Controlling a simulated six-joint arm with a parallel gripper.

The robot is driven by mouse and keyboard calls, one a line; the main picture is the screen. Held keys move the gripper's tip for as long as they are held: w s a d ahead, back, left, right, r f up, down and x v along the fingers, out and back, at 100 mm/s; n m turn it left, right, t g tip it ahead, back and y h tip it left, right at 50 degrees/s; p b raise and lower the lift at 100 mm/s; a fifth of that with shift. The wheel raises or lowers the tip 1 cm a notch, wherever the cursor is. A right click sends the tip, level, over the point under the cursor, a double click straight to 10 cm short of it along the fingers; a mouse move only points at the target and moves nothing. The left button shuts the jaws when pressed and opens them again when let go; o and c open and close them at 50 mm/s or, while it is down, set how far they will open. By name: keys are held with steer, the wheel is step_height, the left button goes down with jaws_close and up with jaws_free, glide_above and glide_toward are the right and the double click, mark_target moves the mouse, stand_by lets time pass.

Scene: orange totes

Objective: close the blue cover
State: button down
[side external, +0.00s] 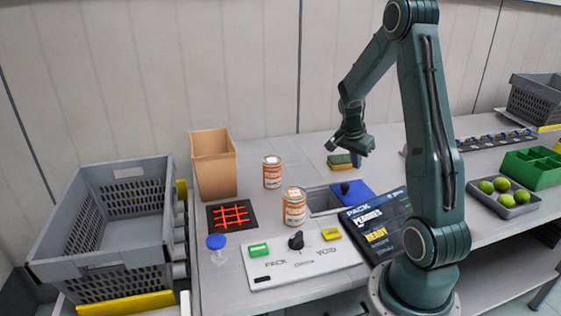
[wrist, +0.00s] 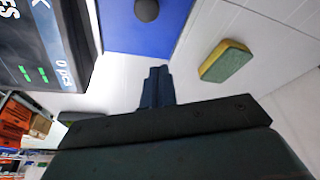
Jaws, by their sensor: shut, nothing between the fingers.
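The blue cover (side external: 358,196) is a flat blue panel with a dark round knob (side external: 345,188). In the side view it lies at the right of a grey rectangular opening (side external: 322,201) in the table, part of which shows uncovered. In the wrist view the blue cover (wrist: 120,38) is at the top with its knob (wrist: 146,10) at the upper edge. My gripper (side external: 356,158) is above the table behind the cover, shut and empty. In the wrist view my gripper's fingers (wrist: 157,72) are together, pointing toward the cover, apart from the knob.
A green and yellow sponge (wrist: 226,61) lies beside the gripper. A black display (side external: 380,228) stands by the cover's front right. Two orange-labelled cans (side external: 294,208) (side external: 272,172) stand left of the opening. A panel with buttons and a black dial (side external: 296,241) lies in front.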

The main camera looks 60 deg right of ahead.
glide_above(351, 189)
steer(key=d, duration=0.2)
steer(key=f, duration=0.4)
steer(key=shift+s+f, duration=0.3)
steer(key=shift+s, duration=0.05)
steer(key=shift+w+a+f, duration=0.1)
steer(key=shift+f, duration=0.1)
steer(key=shift+w+a, duration=0.25)
steer(key=shift+a, duration=0.6)
steer(key=shift+w+a, duration=0.25)
steer(key=shift+a, duration=0.55)
steer(key=w+a, duration=0.8)
steer(key=shift+w+a, duration=0.35)
steer(key=shift+f, duration=0.1)
steer(key=shift+d, duration=0.1)
